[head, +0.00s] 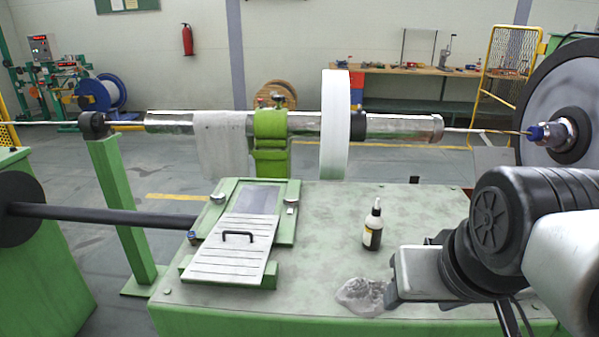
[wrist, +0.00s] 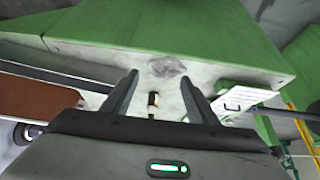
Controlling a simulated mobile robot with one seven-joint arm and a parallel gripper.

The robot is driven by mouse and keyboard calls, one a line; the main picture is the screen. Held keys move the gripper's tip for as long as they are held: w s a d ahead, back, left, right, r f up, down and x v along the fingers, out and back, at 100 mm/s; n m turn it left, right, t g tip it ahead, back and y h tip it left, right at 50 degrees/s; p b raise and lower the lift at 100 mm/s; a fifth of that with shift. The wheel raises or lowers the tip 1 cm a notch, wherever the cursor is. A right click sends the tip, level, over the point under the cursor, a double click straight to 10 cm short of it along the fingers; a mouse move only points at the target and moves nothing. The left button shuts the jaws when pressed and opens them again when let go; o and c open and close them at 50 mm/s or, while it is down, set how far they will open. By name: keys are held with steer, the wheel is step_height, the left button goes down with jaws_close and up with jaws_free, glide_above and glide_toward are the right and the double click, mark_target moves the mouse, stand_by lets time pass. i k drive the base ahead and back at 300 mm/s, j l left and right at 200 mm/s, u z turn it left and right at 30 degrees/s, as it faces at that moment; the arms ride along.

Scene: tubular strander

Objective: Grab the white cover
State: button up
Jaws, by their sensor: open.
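The white cover (head: 232,255) is a slatted pale plate with a black handle (head: 238,236). It lies tilted on the green machine top, left of centre in the head view, beside a green frame with a grey recessed panel (head: 247,200). In the wrist view the white cover (wrist: 232,102) shows at the right, outside my fingers. My gripper (wrist: 160,77) is open and empty. In the head view my arm is at the right, well apart from the cover. The fingertips are hard to make out there.
A small dark bottle with a yellowish label (head: 373,228) stands on the machine top. A crumpled grey rag (head: 361,296) lies near its front edge. The horizontal tube (head: 395,127) with a white disc (head: 335,125) and green clamp (head: 270,135) runs behind. The top around the bottle is mostly clear.

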mark_target(237, 250)
steer(key=j, duration=1.7)
